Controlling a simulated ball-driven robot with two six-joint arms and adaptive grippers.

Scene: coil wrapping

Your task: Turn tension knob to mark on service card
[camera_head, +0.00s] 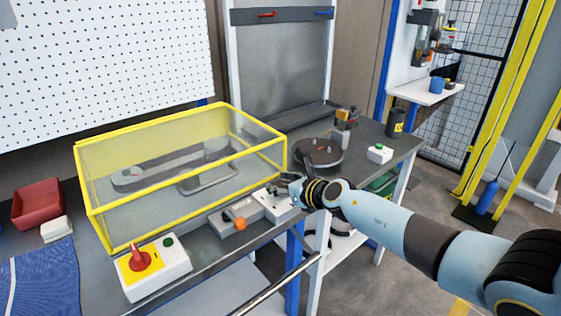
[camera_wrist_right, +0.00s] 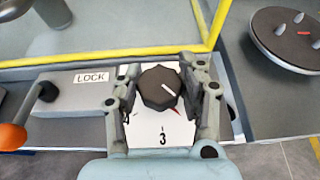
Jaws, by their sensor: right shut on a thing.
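The tension knob (camera_wrist_right: 160,87) is a black faceted dial with a white pointer line, in the right wrist view. It stands on a white scale plate (camera_wrist_right: 165,132) with a "3" below it and a partly covered figure at lower left. The pointer slants toward the lower right, near a red mark on the plate. My right gripper (camera_wrist_right: 163,88) is shut on the knob, one finger on each side. In the head view my right gripper (camera_head: 283,190) reaches the white knob box (camera_head: 279,211) and hides most of the knob. I cannot make out a service card. My left gripper is out of view.
A yellow-framed clear guard (camera_head: 186,172) stands just behind. Left of the knob are a LOCK plate (camera_wrist_right: 89,78) and an orange-ended lever (camera_wrist_right: 13,134). A red-switch box (camera_head: 152,268) sits further left. A round dark turntable (camera_head: 318,152) is at right.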

